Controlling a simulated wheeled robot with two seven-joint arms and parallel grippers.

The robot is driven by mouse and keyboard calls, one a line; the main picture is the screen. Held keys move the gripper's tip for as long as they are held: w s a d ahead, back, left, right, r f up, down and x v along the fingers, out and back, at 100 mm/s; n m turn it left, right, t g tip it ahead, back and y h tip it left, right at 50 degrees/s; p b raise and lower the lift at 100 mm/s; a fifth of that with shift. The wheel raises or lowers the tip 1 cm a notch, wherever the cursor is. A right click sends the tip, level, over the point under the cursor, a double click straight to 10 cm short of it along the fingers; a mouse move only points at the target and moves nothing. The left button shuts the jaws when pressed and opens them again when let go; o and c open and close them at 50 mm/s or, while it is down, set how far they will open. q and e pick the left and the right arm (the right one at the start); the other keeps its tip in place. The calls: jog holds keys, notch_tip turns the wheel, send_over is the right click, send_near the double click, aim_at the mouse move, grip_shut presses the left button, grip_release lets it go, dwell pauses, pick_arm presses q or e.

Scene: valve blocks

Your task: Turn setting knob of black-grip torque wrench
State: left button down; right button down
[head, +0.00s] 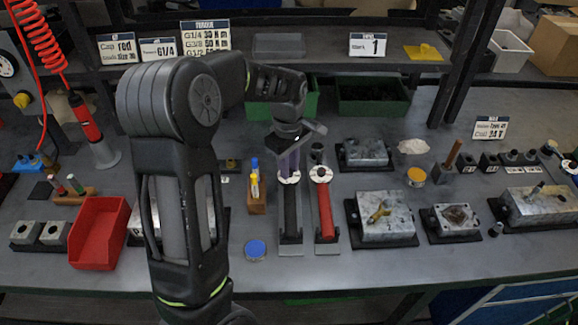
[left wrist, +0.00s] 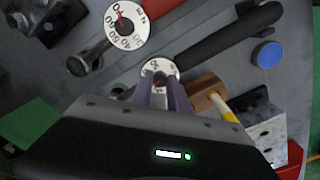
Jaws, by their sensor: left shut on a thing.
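The black-grip torque wrench (head: 291,215) lies lengthwise in a grey holder on the bench, its white dial (left wrist: 160,68) at the far end. My left gripper (head: 289,172) points down over that dial. In the left wrist view its purple fingers (left wrist: 159,84) are shut on the small setting knob at the dial's middle, and they hide most of the knob and part of the scale. The red-grip torque wrench (head: 326,210) lies just to the right, its dial (left wrist: 127,27) clear of the fingers. My right gripper is not in view.
A wooden block with yellow and blue-topped tools (head: 256,195) stands close left of the wrenches. A blue-topped round can (head: 255,249) is in front. Metal valve blocks (head: 385,218) stand to the right, a red bin (head: 98,235) to the left.

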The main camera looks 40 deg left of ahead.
pick_arm(q)
jog(key=c, duration=1.3)
grip_release()
jog(key=shift+r, duration=0.15)
notch_tip(320, 180, up, 8)
jog(key=shift+f+b, duration=0.25)
jog(key=shift+b, duration=0.05)
jog(key=shift+s, duration=0.1)
